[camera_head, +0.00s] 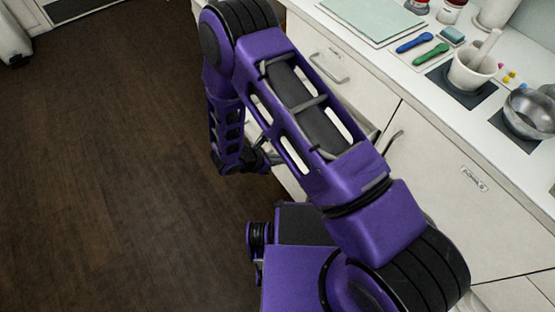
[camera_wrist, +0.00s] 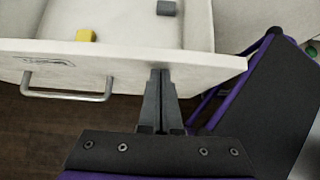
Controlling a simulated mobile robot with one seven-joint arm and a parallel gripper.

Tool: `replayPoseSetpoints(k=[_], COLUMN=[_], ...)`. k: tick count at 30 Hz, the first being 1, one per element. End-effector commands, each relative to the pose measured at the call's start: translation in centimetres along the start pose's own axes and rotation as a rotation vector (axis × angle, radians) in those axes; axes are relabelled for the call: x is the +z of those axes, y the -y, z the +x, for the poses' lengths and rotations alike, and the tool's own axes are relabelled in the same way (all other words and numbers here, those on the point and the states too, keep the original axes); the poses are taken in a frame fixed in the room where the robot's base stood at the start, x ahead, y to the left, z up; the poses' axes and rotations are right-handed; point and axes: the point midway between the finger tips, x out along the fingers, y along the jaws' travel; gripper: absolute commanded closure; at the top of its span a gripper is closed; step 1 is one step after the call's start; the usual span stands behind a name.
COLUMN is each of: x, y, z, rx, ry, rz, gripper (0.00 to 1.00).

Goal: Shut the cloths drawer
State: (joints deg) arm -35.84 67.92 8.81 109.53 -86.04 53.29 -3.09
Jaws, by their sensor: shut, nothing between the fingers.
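An open white drawer shows in the wrist view, its front panel (camera_wrist: 120,66) crossing the picture, with a metal bar handle (camera_wrist: 68,96) at left and a small label too blurred to read. Inside lie a yellow block (camera_wrist: 86,35) and a grey block (camera_wrist: 166,8). My gripper (camera_wrist: 160,74) is shut and empty, its tips at the outer face of the front panel, right of the handle; whether they touch cannot be told. In the head view my gripper (camera_head: 268,160) is low beside the cabinets, and my arm hides most of the drawer.
Another drawer with a bar handle (camera_head: 329,69) and a cabinet front labelled bowls (camera_head: 473,178) are shut. The counter holds a green board (camera_head: 375,17), a white mortar (camera_head: 472,70) and a metal bowl (camera_head: 530,112). The dark wood floor (camera_head: 110,170) at left is clear.

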Motion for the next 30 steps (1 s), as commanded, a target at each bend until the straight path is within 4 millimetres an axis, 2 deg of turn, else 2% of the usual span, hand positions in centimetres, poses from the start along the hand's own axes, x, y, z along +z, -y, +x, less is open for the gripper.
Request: replayPoseSetpoints(k=[8, 14, 20, 30], x=[0.2, 1.8, 5.0, 11.7], y=[0.0, 0.0, 0.1, 0.1], z=[0.3, 2.1, 5.5, 12.3], rx=[0.000, -0.002, -0.002, -0.002], ry=[0.001, 0.003, 0.004, 0.003], rz=[0.001, 0.002, 0.005, 0.005], gripper=[1.00, 1.00, 1.00, 1.00])
